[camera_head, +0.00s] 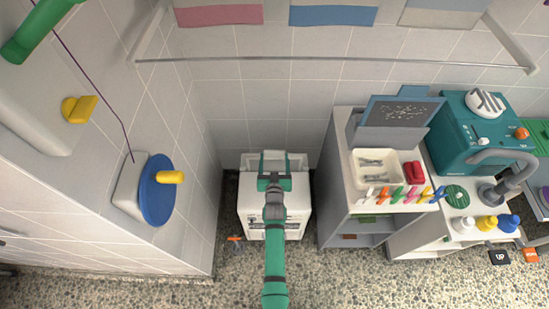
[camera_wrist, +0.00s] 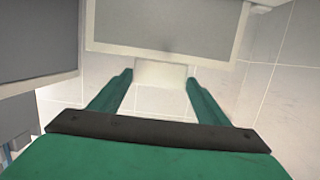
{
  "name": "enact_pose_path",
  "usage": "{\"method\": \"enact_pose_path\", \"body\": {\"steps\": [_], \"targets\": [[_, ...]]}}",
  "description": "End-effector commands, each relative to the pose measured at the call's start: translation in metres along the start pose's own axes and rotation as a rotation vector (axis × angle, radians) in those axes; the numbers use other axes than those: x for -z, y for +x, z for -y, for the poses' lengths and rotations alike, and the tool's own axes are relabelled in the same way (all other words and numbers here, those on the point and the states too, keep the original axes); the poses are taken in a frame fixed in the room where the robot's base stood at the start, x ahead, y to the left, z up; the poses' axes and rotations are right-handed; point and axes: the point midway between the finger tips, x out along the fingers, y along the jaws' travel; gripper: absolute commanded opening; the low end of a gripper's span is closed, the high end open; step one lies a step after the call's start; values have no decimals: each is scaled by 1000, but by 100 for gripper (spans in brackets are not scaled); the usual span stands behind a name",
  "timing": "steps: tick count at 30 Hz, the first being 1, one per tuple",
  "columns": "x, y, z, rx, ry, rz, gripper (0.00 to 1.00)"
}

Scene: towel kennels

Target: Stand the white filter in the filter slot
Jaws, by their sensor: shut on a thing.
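My gripper (camera_head: 274,176) is over the top of a white cabinet-like unit (camera_head: 298,205) in the head view. In the wrist view my gripper (camera_wrist: 160,82) has its two green fingers on either side of a pale tab (camera_wrist: 160,73). The tab joins a grey panel with a pale frame, which looks like the white filter (camera_wrist: 165,28). In the head view a small pale framed piece (camera_head: 273,156) shows just beyond the fingers. The filter slot cannot be made out clearly; my gripper and arm cover part of the unit's top.
A tiled wall (camera_head: 165,235) stands close on the left, with a blue disc (camera_head: 157,190) and yellow knob. A grey cabinet (camera_head: 338,190) with a cream tray (camera_head: 356,168) and coloured pegs stands close on the right. A rail (camera_head: 330,61) crosses the back wall.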

Motion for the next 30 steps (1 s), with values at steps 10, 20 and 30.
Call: {"method": "enact_pose_path", "body": {"steps": [10, 20, 30], "targets": [[-17, 4, 0, 0, -1, -2, 33], [-30, 7, 0, -1, 0, -2, 33], [-31, 7, 0, -2, 1, -2, 33]]}}
